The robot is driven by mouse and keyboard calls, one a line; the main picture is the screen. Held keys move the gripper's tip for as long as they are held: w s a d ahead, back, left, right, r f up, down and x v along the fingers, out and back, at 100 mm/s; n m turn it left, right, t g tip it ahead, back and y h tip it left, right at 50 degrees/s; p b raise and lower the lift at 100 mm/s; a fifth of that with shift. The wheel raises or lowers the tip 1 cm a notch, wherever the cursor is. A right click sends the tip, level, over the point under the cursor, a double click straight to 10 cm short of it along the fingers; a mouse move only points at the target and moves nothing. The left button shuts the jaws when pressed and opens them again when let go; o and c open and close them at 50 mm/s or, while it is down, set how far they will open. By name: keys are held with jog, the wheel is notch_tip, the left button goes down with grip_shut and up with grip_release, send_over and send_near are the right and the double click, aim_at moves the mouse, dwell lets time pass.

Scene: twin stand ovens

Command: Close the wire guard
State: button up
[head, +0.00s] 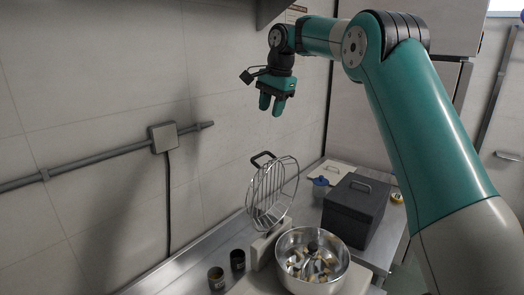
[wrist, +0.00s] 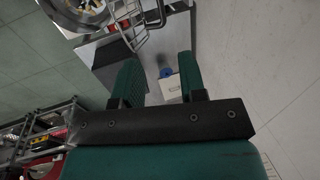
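The wire guard (head: 265,199) stands raised, nearly upright, at the back of a steel bowl (head: 293,275). A dark handle (head: 263,158) is at its top. In the wrist view part of the wire guard (wrist: 152,17) shows at the top edge. The bowl holds a mix of pale and brown pieces, and a dark part stands in its middle. My gripper (head: 271,105) is above the guard and apart from it, near the wall. Its two green fingers (wrist: 157,72) point down, spread apart, with nothing between them.
A dark box (head: 352,215) with a handle stands right of the bowl. A blue pot (head: 320,187) and a pale board (head: 332,170) are behind it. Two dark cups (head: 217,278) stand at the left. A conduit with a grey box (head: 163,137) runs along the wall.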

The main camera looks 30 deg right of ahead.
aim_at(262, 154)
jog(key=p+x, duration=0.1)
jog(key=x, duration=1.3)
jog(key=shift+w+f, duration=0.15)
jog(key=shift+f, duration=0.05)
grip_shut()
